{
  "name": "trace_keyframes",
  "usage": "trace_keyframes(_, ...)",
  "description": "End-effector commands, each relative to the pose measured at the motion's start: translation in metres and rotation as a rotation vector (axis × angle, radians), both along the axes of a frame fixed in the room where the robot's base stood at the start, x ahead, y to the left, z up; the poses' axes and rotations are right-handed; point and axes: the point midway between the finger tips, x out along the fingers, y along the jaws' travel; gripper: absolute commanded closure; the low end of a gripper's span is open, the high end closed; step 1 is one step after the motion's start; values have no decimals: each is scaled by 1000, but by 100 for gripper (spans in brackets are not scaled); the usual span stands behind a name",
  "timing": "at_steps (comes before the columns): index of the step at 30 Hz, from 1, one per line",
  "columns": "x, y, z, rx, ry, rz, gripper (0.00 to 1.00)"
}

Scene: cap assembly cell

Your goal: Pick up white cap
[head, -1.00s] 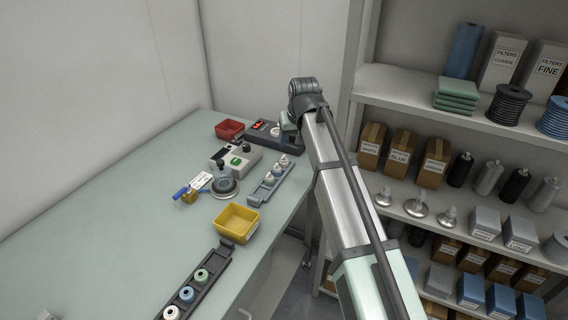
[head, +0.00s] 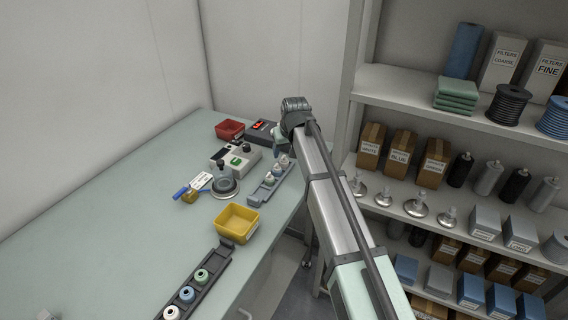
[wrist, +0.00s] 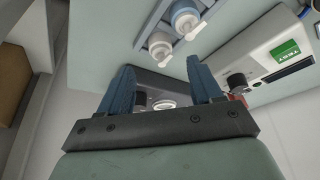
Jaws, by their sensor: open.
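My gripper (wrist: 160,72) is open, with two blue fingers apart and nothing held between them. In the head view my gripper (head: 279,150) is over the right edge of the bench, by the far grey rack (head: 258,195). That rack holds several small bottles with white nozzle tops; two of these bottles (wrist: 160,46) show ahead of the fingers in the wrist view. A white round piece (wrist: 163,103) shows between the finger bases, lower down on a dark unit. A white ring-shaped cap (head: 172,313) sits at the near end of the dark front rack (head: 212,277).
A blue ring (head: 187,294) and a green ring (head: 201,276) share the front rack. A yellow bin (head: 237,222), a red bin (head: 229,129) and a tester with a green label (head: 236,162) stand on the bench. Shelving is at right. The bench's left side is mostly clear.

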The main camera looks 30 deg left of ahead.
Motion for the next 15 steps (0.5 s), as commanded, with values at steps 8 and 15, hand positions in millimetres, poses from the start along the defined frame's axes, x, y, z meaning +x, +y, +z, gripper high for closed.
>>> trace_keyframes(8, 8, 10, -31, -1, 1, 0, 35)
trace_keyframes(15, 11, 14, -44, 0, -2, -2, 35)
